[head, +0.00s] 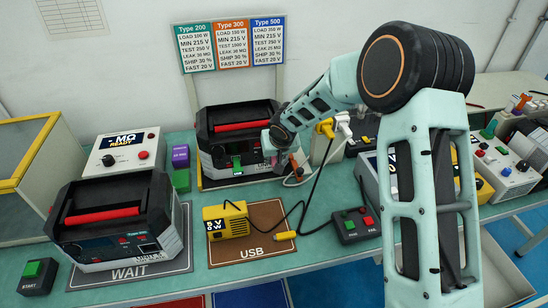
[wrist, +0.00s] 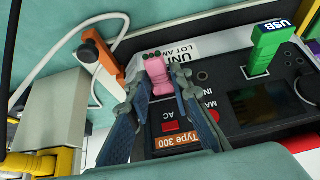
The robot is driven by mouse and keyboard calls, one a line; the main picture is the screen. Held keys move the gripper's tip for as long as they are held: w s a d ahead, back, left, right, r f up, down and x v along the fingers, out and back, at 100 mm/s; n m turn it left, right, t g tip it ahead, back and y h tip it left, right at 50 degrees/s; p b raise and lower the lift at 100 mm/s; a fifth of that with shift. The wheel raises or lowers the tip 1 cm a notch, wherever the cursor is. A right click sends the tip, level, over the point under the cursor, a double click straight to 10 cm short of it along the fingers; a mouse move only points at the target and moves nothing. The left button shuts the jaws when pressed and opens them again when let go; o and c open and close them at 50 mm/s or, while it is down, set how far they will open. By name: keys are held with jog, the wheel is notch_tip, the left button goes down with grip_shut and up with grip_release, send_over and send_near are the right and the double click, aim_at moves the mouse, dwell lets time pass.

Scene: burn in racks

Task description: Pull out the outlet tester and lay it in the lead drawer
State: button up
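A small pink plug-like piece, which I take to be the outlet tester (wrist: 157,74), stands at the AC position of the dark unit (wrist: 215,115). In the wrist view my gripper (wrist: 160,88) has a finger against each side of it, with no clear gap. The piece is still at the panel; whether its prongs are seated is hidden. In the head view my gripper (head: 279,138) is at the right front of the same unit (head: 238,122).
A green USB plug (wrist: 268,48) stands in the unit beside my gripper.

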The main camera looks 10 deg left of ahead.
grip_shut()
jog(key=shift+s+d+f+b, duration=0.15)
jog(key=shift+s+d+b, duration=0.15)
jog(key=shift+s+b, duration=0.35)
dwell(0.6)
dwell(0.4)
jog(key=shift+s+d+b, duration=0.35)
jog(key=shift+s+b, duration=0.25)
jog(key=shift+s, duration=0.15)
jog(key=shift+s+d+b, duration=0.35)
jog(key=shift+s+b, duration=0.2)
jog(key=shift+s, duration=0.15)
jog(key=shift+r, duration=0.2)
